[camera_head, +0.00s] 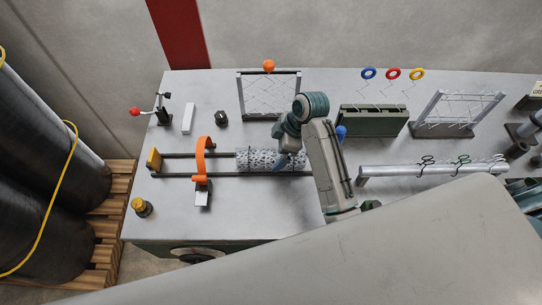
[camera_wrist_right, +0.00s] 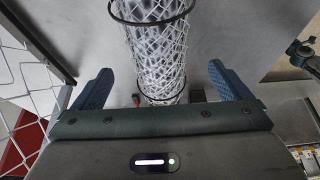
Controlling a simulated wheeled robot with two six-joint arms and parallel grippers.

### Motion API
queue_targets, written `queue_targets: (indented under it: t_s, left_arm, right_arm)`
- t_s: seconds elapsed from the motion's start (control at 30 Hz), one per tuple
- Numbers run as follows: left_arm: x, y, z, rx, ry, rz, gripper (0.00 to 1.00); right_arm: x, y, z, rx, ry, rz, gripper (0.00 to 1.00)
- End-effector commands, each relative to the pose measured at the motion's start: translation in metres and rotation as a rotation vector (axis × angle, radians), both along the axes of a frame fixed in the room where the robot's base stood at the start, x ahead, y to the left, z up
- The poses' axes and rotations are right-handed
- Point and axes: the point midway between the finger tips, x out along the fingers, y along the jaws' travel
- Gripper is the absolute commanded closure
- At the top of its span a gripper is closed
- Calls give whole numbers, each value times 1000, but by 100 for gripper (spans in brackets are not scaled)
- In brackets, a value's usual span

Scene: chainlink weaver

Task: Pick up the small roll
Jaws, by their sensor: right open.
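The small roll (camera_head: 258,161) is a cylinder of pale wire mesh lying across two dark rails on the grey bench. In the right wrist view the mesh roll (camera_wrist_right: 158,48) runs between my fingers, with a dark band around it near each end. My right gripper (camera_head: 311,147) is over the right end of the roll in the head view, and its arm hides part of that end. In the wrist view the blue fingers of the right gripper (camera_wrist_right: 160,68) are wide apart, one on each side of the roll, not touching it. My left gripper is not in view.
An orange arch (camera_head: 201,160) stands over the rails left of the roll. Mesh frames (camera_head: 240,95) stand behind, with a green block (camera_head: 372,122) between them. A grey bar with hooks (camera_head: 400,171) is at the right. The bench's front left is mostly clear.

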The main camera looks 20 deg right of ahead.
Motion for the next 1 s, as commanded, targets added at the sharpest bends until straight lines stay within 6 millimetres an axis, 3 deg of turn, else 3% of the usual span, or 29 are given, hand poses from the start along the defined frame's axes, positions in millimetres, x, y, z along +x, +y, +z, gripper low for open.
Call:
queue_targets:
  t_s: [0.17,0.4,0.7,0.77,1.0]
  left_arm:
    - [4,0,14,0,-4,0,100]
    - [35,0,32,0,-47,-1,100]
    - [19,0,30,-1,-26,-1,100]
    - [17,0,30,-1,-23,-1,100]
    - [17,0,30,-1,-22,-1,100]
  right_arm:
    - [-1,2,-13,-1,5,-1,3]
    - [1,10,-46,1,2,0,3]
    - [2,12,-54,-1,-1,0,3]
    - [2,12,-54,-1,-1,0,11]
    - [2,12,-53,-1,-1,-1,58]
